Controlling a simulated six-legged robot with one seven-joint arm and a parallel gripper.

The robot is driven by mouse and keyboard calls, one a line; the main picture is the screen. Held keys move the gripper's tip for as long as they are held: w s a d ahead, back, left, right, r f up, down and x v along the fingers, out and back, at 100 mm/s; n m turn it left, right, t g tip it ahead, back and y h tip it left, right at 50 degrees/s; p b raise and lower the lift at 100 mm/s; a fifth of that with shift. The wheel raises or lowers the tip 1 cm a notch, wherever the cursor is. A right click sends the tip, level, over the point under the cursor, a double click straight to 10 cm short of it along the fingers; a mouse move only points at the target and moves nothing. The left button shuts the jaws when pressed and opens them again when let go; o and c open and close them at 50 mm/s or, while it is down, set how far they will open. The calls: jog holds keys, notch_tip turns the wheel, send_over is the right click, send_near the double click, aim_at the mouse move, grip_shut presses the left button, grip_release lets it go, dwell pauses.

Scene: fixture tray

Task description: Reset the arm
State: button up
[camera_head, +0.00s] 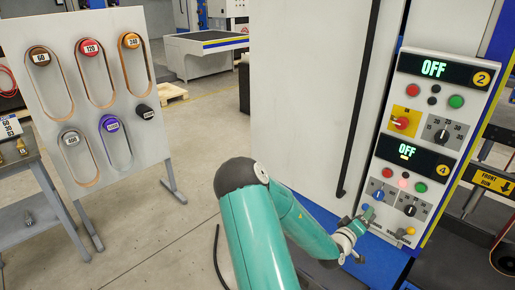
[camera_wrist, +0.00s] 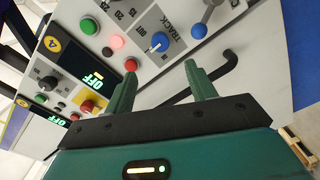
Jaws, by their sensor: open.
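My gripper (camera_head: 368,215) is at the lower part of the machine's control panel (camera_head: 387,155) in the head view, at the end of my teal arm. In the wrist view my gripper (camera_wrist: 163,80) shows two green fingers spread apart, with nothing held between them. A black bent bar (camera_wrist: 228,66) passes behind the right finger; I cannot tell whether it touches. A blue knob (camera_wrist: 160,42) on the panel lies beyond the fingertips.
The panel has two OFF displays (camera_head: 433,68), with buttons and dials. A tall pale door with a long black handle (camera_head: 358,110) stands left of it. A rack (camera_head: 97,90) with numbered rollers is at the left. Open floor (camera_head: 185,215) lies between.

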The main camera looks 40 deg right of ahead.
jog(key=shift+w, duration=0.1)
jog(key=w+a+r+m+t+y, duration=0.1)
jog(key=w+a+r+t+y, duration=0.1)
jog(key=w+a+y, duration=0.55)
jog(key=w+a+r+m+t+y, duration=0.25)
jog(key=w+a, duration=0.65)
jog(key=a, duration=0.5)
jog(key=a+r+n+y, duration=0.3)
jog(key=a+r+y, duration=0.3)
jog(key=a, duration=0.9)
jog(key=s+a+r+n+g, duration=0.1)
jog(key=s+a+r+n, duration=0.1)
jog(key=s+a+r, duration=0.3)
jog(key=s+a+r+n+g+y, duration=0.1)
jog(key=s+a+r+n, duration=0.1)
jog(key=s+a+r, duration=0.4)
jog(key=s+a, duration=0.4)
jog(key=shift+s+a+r+y, duration=0.3)
jog(key=shift+s, duration=0.05)
